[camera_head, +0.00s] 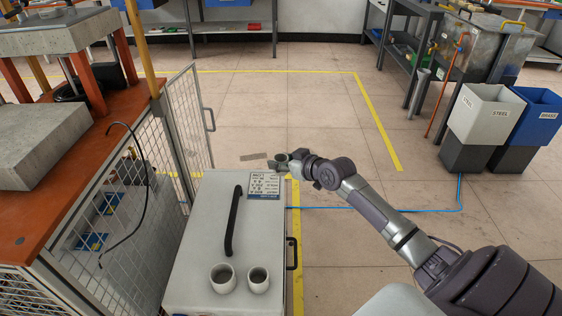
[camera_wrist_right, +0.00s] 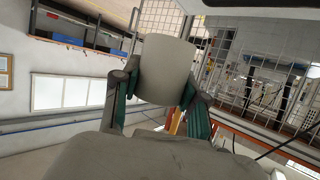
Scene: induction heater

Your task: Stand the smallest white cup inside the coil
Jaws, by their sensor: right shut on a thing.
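My right gripper (camera_head: 284,162) is shut on a small white cup (camera_head: 282,159), held up beyond the far end of the grey-white cabinet. In the right wrist view the cup (camera_wrist_right: 167,65) sits between the two fingers of the gripper (camera_wrist_right: 160,92), one on each side. Two other white cups stand upright on the cabinet top near its front edge: a left cup (camera_head: 223,278) and a slightly smaller right cup (camera_head: 258,280). I cannot make out the coil in either view. My left gripper is not in view.
The grey-white cabinet (camera_head: 205,228) has a black handle (camera_head: 233,222) and a printed label (camera_head: 264,186) on top. A mesh cage (camera_head: 165,180) and an orange bench (camera_head: 60,170) stand left. A white bin (camera_head: 486,112) and blue bin (camera_head: 537,113) stand right. The middle floor is clear.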

